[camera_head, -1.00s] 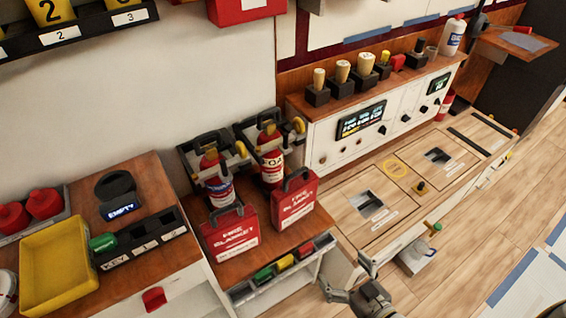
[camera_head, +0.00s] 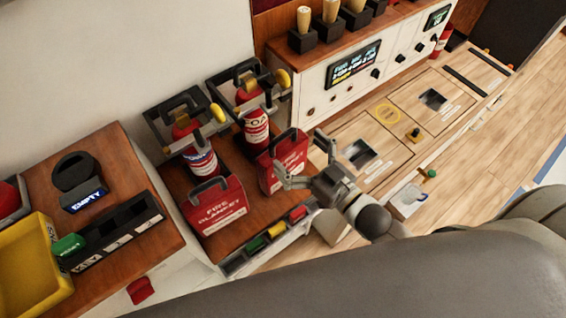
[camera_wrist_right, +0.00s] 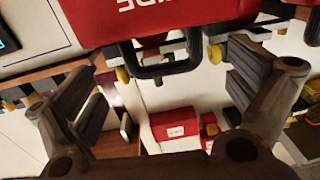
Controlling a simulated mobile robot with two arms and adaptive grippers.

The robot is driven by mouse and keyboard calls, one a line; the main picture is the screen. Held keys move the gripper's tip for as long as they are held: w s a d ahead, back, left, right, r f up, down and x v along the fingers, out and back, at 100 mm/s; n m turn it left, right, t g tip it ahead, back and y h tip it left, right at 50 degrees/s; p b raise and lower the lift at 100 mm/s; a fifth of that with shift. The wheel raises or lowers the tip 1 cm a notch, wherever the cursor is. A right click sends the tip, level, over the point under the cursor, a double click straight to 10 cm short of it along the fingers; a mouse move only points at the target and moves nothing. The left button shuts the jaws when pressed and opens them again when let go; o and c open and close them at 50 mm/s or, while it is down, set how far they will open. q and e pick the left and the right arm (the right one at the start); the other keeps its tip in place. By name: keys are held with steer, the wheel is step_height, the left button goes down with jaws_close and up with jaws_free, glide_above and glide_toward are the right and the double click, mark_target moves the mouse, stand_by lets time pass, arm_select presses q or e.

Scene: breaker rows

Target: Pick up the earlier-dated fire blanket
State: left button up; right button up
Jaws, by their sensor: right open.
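Two red fire blanket cases with black handles stand on the wooden counter. The left fire blanket (camera_head: 213,210) is in front of a fire extinguisher, and the right fire blanket (camera_head: 286,158) is beside it, further right. Dates on them are not readable. My right gripper (camera_head: 300,162) is open at the right fire blanket, its fingers spread on its near side. In the right wrist view, a red case (camera_wrist_right: 150,18) appears upside down, its black handle (camera_wrist_right: 165,68) between the open fingers (camera_wrist_right: 165,90), not gripped. My left gripper is not in view.
Fire extinguishers (camera_head: 200,155) in black brackets stand behind the cases. A slotted rack (camera_head: 265,240) with coloured pieces lines the counter's front edge. A yellow tray (camera_head: 30,270) is at left, the breaker console (camera_head: 350,75) at the back right.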

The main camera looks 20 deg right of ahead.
mark_target(283, 147)
steer(key=b+x, duration=0.2)
steer(key=x, duration=0.1)
steer(key=shift+w+a+f, duration=0.2)
steer(key=shift+w+a, duration=0.05)
steer(key=shift+a, duration=0.05)
steer(key=shift+w+a, duration=0.25)
steer(key=shift+w, duration=0.3)
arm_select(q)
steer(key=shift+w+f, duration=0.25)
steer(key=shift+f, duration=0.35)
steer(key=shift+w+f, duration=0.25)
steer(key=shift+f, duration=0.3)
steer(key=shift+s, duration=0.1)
arm_select(e)
steer(key=shift+c, duration=1.3)
steer(key=c, duration=1.7)
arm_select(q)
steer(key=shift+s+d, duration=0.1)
arm_select(e)
steer(key=shift+r, duration=0.15)
steer(key=shift+c, duration=0.2)
steer(key=shift+r, duration=0.1)
